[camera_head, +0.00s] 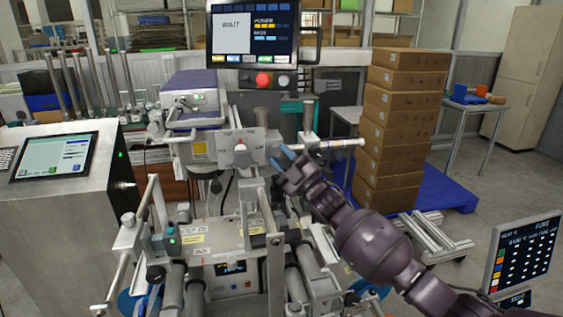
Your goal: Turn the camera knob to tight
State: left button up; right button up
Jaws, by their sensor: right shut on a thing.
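A grey boxy camera unit (225,157) sits on a horizontal rod in the middle of the machine, with a small round dial with a red mark on its front. My right gripper (283,158) comes in from the lower right and is at the rod just right of this unit. Its bluish fingertips are shut on the camera knob there. The fingers hide most of the knob, so I cannot read its setting. My left gripper is not in view.
A monitor with a red button (263,80) stands above the machine. A metal console with a tilted screen (54,157) is at the left. Stacked cardboard boxes (405,105) stand on a blue pallet (455,196) at the right. Another screen (524,255) is at the lower right.

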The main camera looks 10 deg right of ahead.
jog(key=shift+a+f+m+t+h+b, duration=0.1)
jog(key=shift+m+t+h+b, duration=0.15)
jog(key=shift+m+t+h, duration=0.6)
jog(key=shift+a+f+m+t+h+b, duration=0.1)
jog(key=shift+m+t+h+b, duration=0.15)
jog(key=shift+m+t, duration=0.7)
jog(key=shift+r+m+g, duration=0.1)
jog(key=shift+m+g, duration=0.2)
jog(key=o, duration=0.9)
jog(key=shift+v, duration=5.45)
